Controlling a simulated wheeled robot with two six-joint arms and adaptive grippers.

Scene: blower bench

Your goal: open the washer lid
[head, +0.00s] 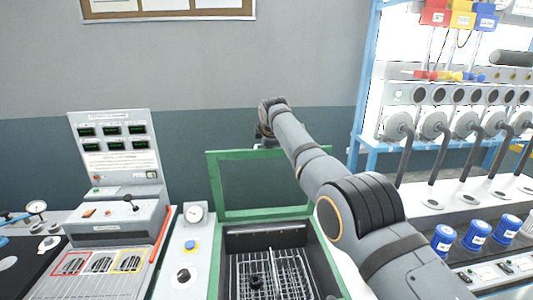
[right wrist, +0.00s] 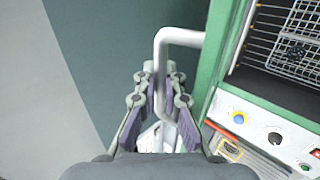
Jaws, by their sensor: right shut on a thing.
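The washer is the green-rimmed box (head: 214,263) at the bottom centre of the head view. Its lid (head: 255,183), a green frame around a dark panel, stands raised at the back edge, and the inside is exposed. My right gripper (head: 262,134) is at the top edge of the lid. In the right wrist view, its fingers (right wrist: 158,82) are shut on the white bent lid handle (right wrist: 176,36), which runs down between them. The green lid edge (right wrist: 212,60) is right beside the handle. My left gripper is not in view.
A wire basket (head: 290,272) lies inside the washer. A panel with a gauge (head: 193,213) and a console (head: 115,150) stand to the left. On the right are a blue rack (head: 358,110) with hoses and several blue-capped jars (head: 476,234).

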